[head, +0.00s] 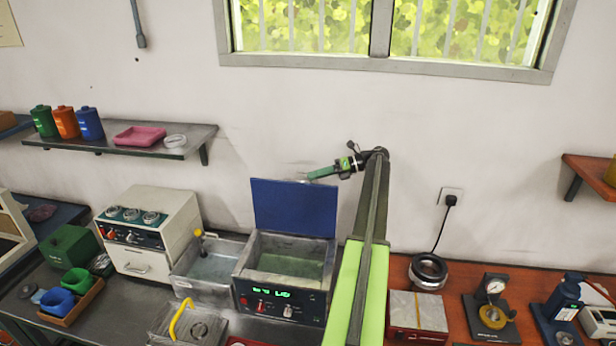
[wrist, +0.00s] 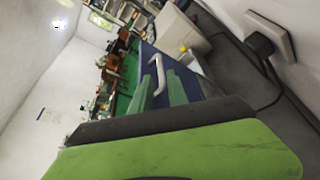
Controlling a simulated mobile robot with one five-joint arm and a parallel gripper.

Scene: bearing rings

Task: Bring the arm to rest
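My gripper (head: 312,177) is at the end of my raised arm, pointing left in front of the wall, just above the top edge of an upright blue lid (head: 294,207). In the wrist view the two green fingers of my gripper (wrist: 164,88) stand apart with a gap between them. A pale bent handle (wrist: 161,72) shows at the gap, against the blue lid (wrist: 185,75). I cannot tell whether the fingers touch it. The lid stands open behind a metal bath (head: 284,264) with a lit front panel. I see nothing held.
A wall shelf (head: 105,140) with bottles and a pink tray is at left. A bearing ring (head: 428,270) and a dial gauge (head: 493,300) stand at right.

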